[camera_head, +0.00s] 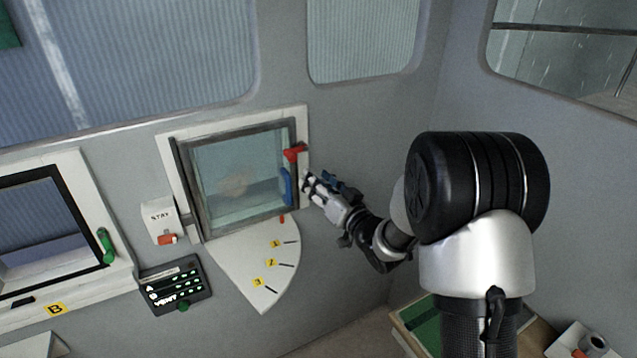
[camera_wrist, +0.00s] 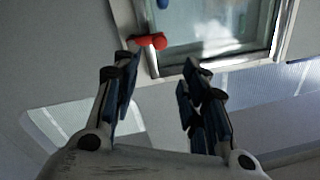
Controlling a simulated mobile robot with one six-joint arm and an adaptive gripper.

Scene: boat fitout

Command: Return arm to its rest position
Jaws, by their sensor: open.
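My arm reaches from the right of the head view toward a small framed window. My gripper (camera_head: 308,186) is at the right edge of that window, beside its frame. In the wrist view my gripper (camera_wrist: 158,88) shows two blue-padded fingers spread apart with nothing between them. A red handle (camera_head: 294,153) sits on the window's right frame, above the fingers; it also shows in the wrist view (camera_wrist: 150,42), just beyond the left fingertip. A blue handle (camera_head: 286,186) is below the red one, close to my gripper. Whether the fingers touch the frame cannot be told.
A white quarter-round plate (camera_head: 240,262) with numbered marks is under the window. A STAY box (camera_head: 160,222) and a dark VENT panel (camera_head: 175,287) are to the left. A second window with a green handle (camera_head: 106,246) is at far left. A tray (camera_head: 412,318) lies below my arm.

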